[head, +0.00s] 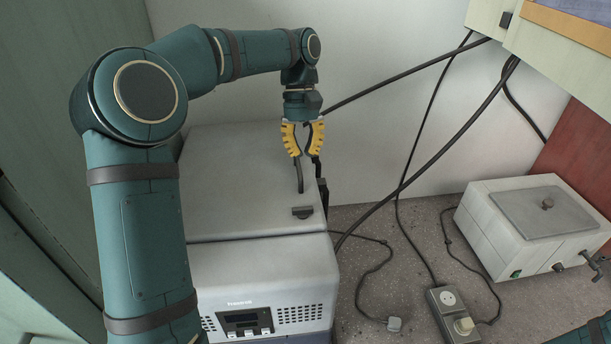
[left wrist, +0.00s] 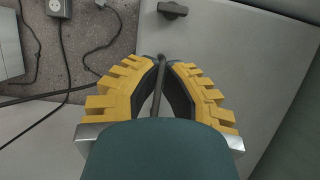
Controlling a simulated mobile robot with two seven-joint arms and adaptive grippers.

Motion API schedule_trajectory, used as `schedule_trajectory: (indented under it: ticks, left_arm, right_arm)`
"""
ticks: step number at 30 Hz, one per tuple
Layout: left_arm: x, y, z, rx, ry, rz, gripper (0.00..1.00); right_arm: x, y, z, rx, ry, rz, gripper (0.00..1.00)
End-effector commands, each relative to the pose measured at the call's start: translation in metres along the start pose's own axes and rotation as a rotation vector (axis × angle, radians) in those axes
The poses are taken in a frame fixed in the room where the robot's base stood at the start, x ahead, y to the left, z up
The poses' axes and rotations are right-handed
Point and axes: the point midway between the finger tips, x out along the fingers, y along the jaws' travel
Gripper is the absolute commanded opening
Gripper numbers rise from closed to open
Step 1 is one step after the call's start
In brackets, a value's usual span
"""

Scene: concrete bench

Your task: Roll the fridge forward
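The fridge (head: 225,270) is a grey box with a vented front panel and small display at the lower left of the head view. Its flat grey top (head: 230,165) reaches back toward the wall. My left gripper (head: 305,154) points down over the right side of this top. Its yellow fingers curve in, with the tips close together. My right gripper is out of view.
A dark latch (head: 302,212) sits on the fridge top. Black cables and a power strip (head: 452,314) lie on the speckled floor right of the fridge. A white lidded box with a tap (head: 500,240) stands further right. A pale wall is close behind.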

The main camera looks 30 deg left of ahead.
Motion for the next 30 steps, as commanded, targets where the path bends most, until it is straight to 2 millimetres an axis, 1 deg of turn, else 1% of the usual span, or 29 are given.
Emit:
schedule_trajectory:
  ticks: [5, 12, 18, 21, 24, 30]
  left_arm:
    - [0.015, -0.001, 0.000, 0.000, -0.001, -0.002, 0.00]
    - [0.058, -0.001, 0.000, -0.001, -0.003, -0.002, 0.00]
    - [0.086, -0.001, 0.000, -0.001, -0.002, -0.001, 0.00]
    - [0.094, -0.001, 0.000, 0.000, 0.000, -0.001, 0.00]
    - [0.098, 0.000, 0.000, 0.000, 0.000, -0.001, 0.00]
    - [0.100, 0.000, 0.000, 0.000, 0.001, 0.000, 0.00]
  right_arm:
    - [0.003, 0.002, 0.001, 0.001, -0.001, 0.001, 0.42]
    - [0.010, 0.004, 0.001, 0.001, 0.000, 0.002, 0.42]
    - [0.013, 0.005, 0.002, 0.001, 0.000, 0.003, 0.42]
    - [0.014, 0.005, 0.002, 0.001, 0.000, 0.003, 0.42]
    - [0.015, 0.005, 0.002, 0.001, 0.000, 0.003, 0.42]
    - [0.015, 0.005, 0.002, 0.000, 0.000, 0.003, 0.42]
